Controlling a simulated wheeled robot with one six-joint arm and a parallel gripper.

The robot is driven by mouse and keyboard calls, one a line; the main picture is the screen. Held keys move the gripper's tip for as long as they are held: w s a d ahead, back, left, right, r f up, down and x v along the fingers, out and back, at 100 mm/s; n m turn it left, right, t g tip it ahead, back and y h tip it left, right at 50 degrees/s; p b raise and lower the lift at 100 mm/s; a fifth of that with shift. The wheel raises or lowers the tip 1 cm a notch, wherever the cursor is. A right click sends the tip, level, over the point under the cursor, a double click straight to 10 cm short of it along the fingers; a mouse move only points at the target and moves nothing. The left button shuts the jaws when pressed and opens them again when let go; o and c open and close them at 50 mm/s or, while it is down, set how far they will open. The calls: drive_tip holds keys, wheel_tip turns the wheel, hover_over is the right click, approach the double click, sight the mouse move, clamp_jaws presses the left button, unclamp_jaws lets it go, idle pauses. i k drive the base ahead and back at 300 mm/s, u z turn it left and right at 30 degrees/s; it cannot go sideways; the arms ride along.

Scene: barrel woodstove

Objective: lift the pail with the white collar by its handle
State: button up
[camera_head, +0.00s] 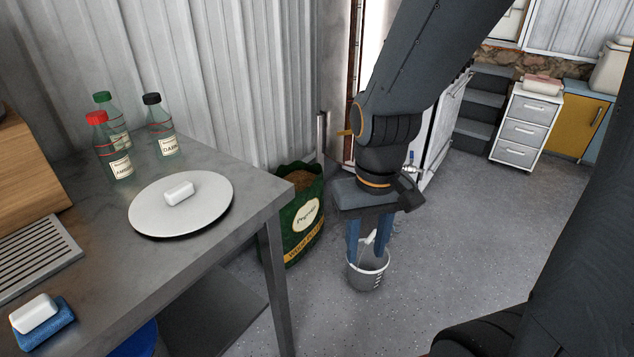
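A small grey pail (367,275) with a pale rim and dark marks on its side is upright below my gripper, over the grey floor. I cannot tell whether its base touches the floor. My gripper (368,245) points down at it, with its two blue fingers apart and their tips at the pail's rim. A whitish piece, which looks like part of the pail's handle, stands between the fingers. No clear contact shows between it and both fingers. My wrist hides the area above. I cannot make out a separate white collar.
A green sack (303,215) of pellets stands just left of the pail. A metal table (235,195) with bottles, a round plate and soap is at left. A blue container (137,341) is under it. Floor to the right is clear; drawers (521,125) stand beyond.

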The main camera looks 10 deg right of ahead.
sight(369, 276)
drive_tip(key=u, duration=0.05)
drive_tip(key=k, duration=0.6)
drive_tip(key=z, duration=0.65)
drive_tip(key=i, duration=1.25)
drive_tip(key=u, duration=0.7)
